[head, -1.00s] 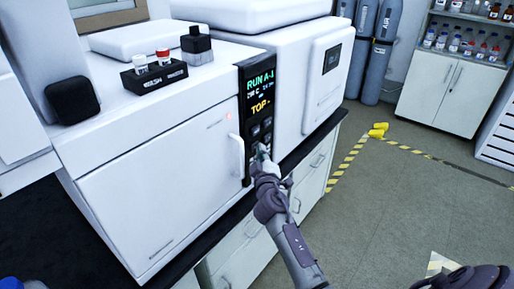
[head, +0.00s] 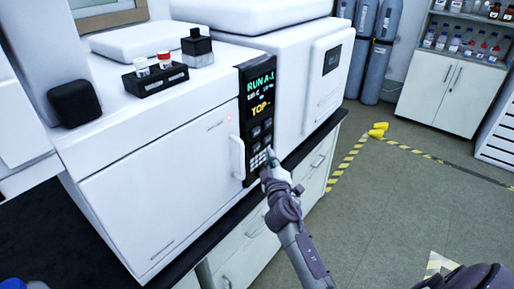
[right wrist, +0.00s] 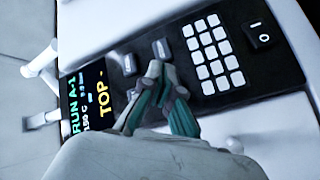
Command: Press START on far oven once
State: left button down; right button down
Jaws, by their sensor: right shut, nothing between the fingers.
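A white oven (head: 160,175) with a front door and white handle stands on the bench. Its dark control panel (head: 244,95) has a lit display reading RUN A-1 and TOP. In the right wrist view, the panel also has grey buttons (right wrist: 163,31), a pale keypad (right wrist: 212,60) and a power switch (right wrist: 264,37). I cannot read a START label. My right gripper (head: 267,155) is shut and empty, just in front of the panel's lower part. In the right wrist view its fingertips (right wrist: 155,70) overlap the button area; contact cannot be told. My left gripper is not in view.
A second white unit (head: 290,85) with a small dark screen stands behind. Grey gas cylinders (head: 378,55) stand at the back. The floor to the right is mostly clear.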

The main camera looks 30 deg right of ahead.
jog(key=shift+s+d, duration=0.3)
jog(key=shift+s, duration=0.45)
jog(key=shift+s+d, duration=0.3)
jog(key=shift+s, duration=0.45)
jog(key=s+a+f+g+y, duration=0.2)
jog(key=s+a+f+g, duration=0.15)
jog(key=f, duration=0.85)
jog(key=s+a+f+g+y, duration=0.25)
jog(key=s+f, duration=0.25)
jog(key=f, duration=0.7)
jog(key=s+a+f+g+y, duration=0.1)
jog(key=s+a+f+g, duration=0.3)
jog(key=f, duration=0.8)
jog(key=s+a+f+m+g, duration=0.1)
jog(key=s+f, duration=0.5)
jog(key=s, duration=0.6)
jog(key=s+a+f+m+g+y, duration=0.1)
jog(key=s+a+f+g, duration=0.1)
jog(key=s+f, duration=0.5)
jog(key=s+a+f+g+y, duration=0.1)
jog(key=s+f+g, duration=0.2)
jog(key=s, duration=1.6)
notch_tip(320, 180, down, 4)
jog(key=shift+a+m, duration=0.2)
jog(key=shift+m, duration=0.2)
